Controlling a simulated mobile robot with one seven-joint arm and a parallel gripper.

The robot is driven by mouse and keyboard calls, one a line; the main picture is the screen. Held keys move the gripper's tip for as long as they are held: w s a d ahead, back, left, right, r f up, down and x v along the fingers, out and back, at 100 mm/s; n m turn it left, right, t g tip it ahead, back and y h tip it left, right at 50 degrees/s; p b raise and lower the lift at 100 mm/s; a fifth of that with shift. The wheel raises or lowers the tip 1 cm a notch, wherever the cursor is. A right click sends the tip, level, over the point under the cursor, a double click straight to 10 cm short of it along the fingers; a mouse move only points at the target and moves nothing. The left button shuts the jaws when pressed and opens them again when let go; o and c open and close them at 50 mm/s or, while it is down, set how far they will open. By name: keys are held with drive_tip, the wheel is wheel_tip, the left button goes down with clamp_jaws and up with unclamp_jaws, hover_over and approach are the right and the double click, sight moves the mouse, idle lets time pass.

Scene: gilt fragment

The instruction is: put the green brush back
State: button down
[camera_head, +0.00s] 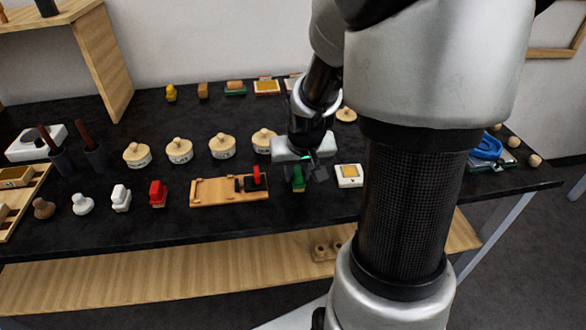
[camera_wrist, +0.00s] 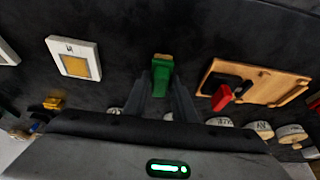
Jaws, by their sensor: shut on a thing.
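The green brush (camera_head: 298,179) is between the fingers of my gripper (camera_head: 301,165), just right of a wooden board in the head view. In the wrist view the green brush (camera_wrist: 162,75) stands between the two dark fingers of my gripper (camera_wrist: 160,88), with a tan end beyond the green part. The gripper is shut on it. The brush is at or close above the black table (camera_head: 240,225); I cannot tell whether it touches it. My gripper hides part of the brush in the head view.
The wooden board (camera_head: 210,191) with a red and black piece lies left of the brush, and a white tile with a yellow square (camera_head: 348,176) lies right. A red brush (camera_head: 157,193) and white brush (camera_head: 121,198) stand further left. Round lidded pots (camera_head: 222,147) line up behind.

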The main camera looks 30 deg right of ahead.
drive_tip(key=shift+r, duration=0.1)
drive_tip(key=shift+f, duration=0.2)
drive_tip(key=c, duration=1.5)
unclamp_jaws()
drive_tip(key=shift+o, duration=0.2)
drive_tip(key=p+v, duration=0.9)
drive_tip(key=v, duration=0.3)
drive_tip(key=shift+r, duration=0.2)
